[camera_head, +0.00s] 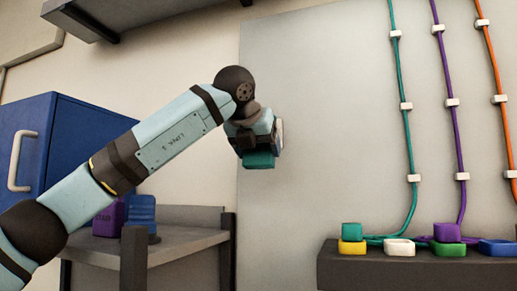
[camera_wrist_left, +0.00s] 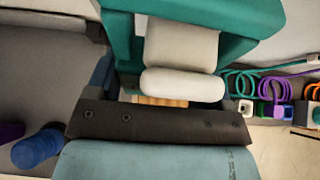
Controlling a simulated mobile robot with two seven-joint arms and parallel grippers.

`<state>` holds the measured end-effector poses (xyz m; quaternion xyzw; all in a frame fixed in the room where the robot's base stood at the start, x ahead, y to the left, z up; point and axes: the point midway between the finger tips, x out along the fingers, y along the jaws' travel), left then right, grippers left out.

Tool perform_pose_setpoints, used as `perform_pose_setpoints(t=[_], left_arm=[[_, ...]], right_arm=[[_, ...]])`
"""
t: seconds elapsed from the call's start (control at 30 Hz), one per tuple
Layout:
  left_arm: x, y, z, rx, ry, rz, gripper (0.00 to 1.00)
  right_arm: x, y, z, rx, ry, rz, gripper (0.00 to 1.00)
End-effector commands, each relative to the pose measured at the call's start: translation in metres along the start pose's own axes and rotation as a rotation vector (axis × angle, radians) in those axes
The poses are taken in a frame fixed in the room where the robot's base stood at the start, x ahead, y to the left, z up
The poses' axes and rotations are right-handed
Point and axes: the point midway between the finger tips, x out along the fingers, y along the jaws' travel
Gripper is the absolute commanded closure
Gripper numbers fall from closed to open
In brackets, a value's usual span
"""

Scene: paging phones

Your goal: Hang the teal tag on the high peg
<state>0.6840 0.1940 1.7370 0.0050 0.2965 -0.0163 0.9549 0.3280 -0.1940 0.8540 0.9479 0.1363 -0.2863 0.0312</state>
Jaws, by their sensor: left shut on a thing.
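My left gripper (camera_head: 256,146) is raised in front of the grey wall panel. It is shut on a teal thing (camera_head: 259,160), which I take to be the teal tag, its lower part showing under the gripper. In the left wrist view the teal thing (camera_wrist_left: 240,16) fills the top of the picture, with a pale pad of my gripper in front of it. The fingers hide much of it, so its full shape cannot be told. I cannot make out a high peg in either view. My right gripper is not in view.
A dark ledge (camera_head: 410,272) at the lower right carries several coloured blocks, including a teal one (camera_head: 351,230). Teal (camera_head: 408,140), purple (camera_head: 456,130) and orange cords run up the wall. A blue cabinet (camera_head: 75,150) and a grey shelf (camera_head: 180,246) stand left. The panel's middle is clear.

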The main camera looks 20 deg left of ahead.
Motion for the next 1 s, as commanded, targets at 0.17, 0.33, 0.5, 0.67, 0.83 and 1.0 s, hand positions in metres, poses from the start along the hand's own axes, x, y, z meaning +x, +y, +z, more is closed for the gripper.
perform_pose_setpoints(t=[0.17,0.33,0.5,0.67,0.83,1.0], left_arm=[[0.000,0.000,0.000,0.000,-0.001,0.000,0.14],[0.000,0.000,0.000,0.000,0.000,0.000,0.00],[-0.002,0.000,0.000,0.000,0.000,0.000,0.00],[-0.021,0.000,-0.001,0.000,-0.004,-0.001,0.00],[-0.058,0.000,-0.002,0.000,-0.004,-0.001,0.00],[-0.097,-0.001,-0.001,0.001,-0.004,-0.001,0.00]], right_arm=[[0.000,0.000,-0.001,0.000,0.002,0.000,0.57],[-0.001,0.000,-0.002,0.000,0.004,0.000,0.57],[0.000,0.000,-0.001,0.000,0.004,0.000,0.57],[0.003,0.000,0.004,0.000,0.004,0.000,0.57],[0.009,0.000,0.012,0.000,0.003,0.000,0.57],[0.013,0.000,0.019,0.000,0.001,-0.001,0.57]])
